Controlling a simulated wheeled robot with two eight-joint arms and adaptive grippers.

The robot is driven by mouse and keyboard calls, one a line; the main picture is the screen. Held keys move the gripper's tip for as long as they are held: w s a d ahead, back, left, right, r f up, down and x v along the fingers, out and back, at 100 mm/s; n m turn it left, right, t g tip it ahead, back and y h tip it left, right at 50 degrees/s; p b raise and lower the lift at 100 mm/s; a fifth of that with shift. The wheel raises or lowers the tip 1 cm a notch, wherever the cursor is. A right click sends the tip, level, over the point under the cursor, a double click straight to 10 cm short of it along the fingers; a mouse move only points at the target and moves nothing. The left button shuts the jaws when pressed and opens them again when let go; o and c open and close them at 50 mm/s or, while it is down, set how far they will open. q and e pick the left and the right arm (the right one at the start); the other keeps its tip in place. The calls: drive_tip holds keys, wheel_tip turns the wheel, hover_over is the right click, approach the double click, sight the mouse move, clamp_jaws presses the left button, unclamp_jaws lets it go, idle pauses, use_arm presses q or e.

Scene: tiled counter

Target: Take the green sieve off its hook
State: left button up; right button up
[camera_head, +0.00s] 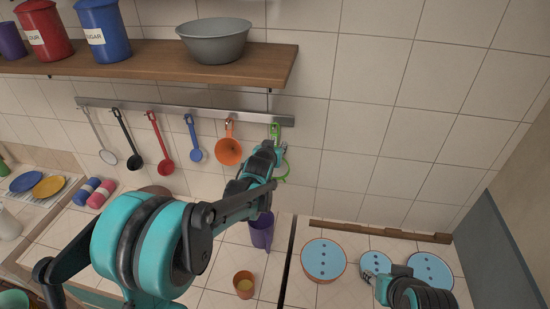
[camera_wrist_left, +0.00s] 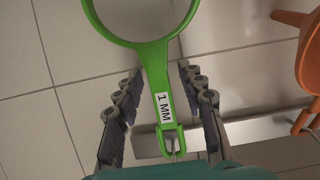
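The green sieve (camera_head: 284,174) hangs at the right end of the metal rail (camera_head: 190,111), partly hidden behind my left gripper (camera_head: 270,153). In the left wrist view the sieve's handle (camera_wrist_left: 154,68), with a "1 MM" label, lies between the two fingers of my left gripper (camera_wrist_left: 160,74). Gaps show on both sides, so the gripper is open around the handle and not closed on it. The handle's hook end is at the rail (camera_wrist_left: 240,130). My right gripper (camera_head: 375,268) is low at the right over the counter; its finger opening is unclear.
An orange funnel (camera_head: 228,150) hangs just left of the sieve, with a blue ladle (camera_head: 195,153) and other utensils further left. A wooden shelf (camera_head: 150,63) with a grey bowl (camera_head: 215,42) is above. A purple cup (camera_head: 261,232) stands below. The wall to the right is clear.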

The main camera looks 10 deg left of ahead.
use_arm(q)
clamp_jaws()
drive_tip(key=shift+r, duration=0.1)
drive_tip(key=shift+r, duration=0.5)
drive_tip(key=s, duration=1.8)
drive_tip(key=shift+r, duration=0.15)
drive_tip(key=s+p, duration=0.2)
drive_tip(key=s, duration=0.6)
drive_tip(key=shift+p, duration=0.35)
